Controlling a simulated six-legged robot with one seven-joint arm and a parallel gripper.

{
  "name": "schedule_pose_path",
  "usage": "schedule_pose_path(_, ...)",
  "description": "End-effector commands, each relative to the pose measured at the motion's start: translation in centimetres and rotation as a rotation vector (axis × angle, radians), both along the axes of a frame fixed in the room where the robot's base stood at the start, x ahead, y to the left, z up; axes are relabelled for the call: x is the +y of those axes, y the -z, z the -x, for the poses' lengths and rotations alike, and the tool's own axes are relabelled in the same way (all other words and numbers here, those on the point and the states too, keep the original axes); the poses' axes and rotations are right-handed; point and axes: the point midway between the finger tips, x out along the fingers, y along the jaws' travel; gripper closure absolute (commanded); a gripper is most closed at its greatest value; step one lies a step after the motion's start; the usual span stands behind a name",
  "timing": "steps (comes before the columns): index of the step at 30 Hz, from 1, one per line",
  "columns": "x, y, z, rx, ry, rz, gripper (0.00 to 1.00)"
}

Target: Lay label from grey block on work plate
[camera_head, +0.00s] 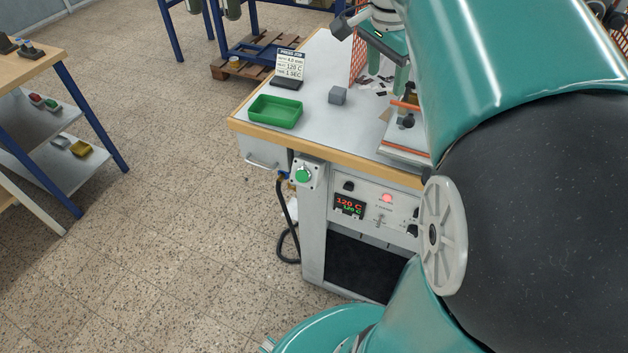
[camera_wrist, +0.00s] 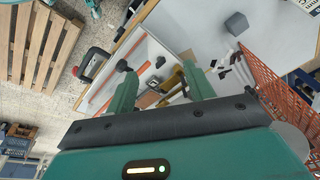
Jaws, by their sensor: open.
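The grey block (camera_head: 338,95) stands on the table top, right of the green tray, and shows near the top of the wrist view (camera_wrist: 237,23). I cannot make out a label on it in either view. The pale plate with orange strips (camera_head: 403,152), apparently the work plate, is at the table's front right, partly hidden by my arm. In the wrist view this plate (camera_wrist: 151,46) lies beyond and left of my fingers. My gripper (camera_wrist: 160,68) is open, with nothing between its fingers, above the press area and apart from the block.
A green tray (camera_head: 275,111) and a job sign (camera_head: 289,66) stand on the table's left side. An orange mesh guard (camera_wrist: 278,85) rises at the right in the wrist view. Dark and white scraps (camera_wrist: 225,68) lie near it. A black handle (camera_wrist: 95,62) stands beside the plate.

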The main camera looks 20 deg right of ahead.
Motion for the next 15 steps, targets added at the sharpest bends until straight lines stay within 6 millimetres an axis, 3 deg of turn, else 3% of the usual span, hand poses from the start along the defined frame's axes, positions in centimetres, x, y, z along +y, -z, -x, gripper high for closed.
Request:
schedule_pose_path(1,3.0,0.3,0.7,-0.008,-0.130,0.027,0.47)
schedule_pose_path(6,10.0,2.3,3.6,-0.045,-0.552,0.109,0.47)
schedule_pose_path(12,16.2,5.8,8.1,-0.117,-1.031,0.199,0.47)
schedule_pose_path(15,18.2,7.6,10.0,-0.156,-1.220,0.237,0.47)
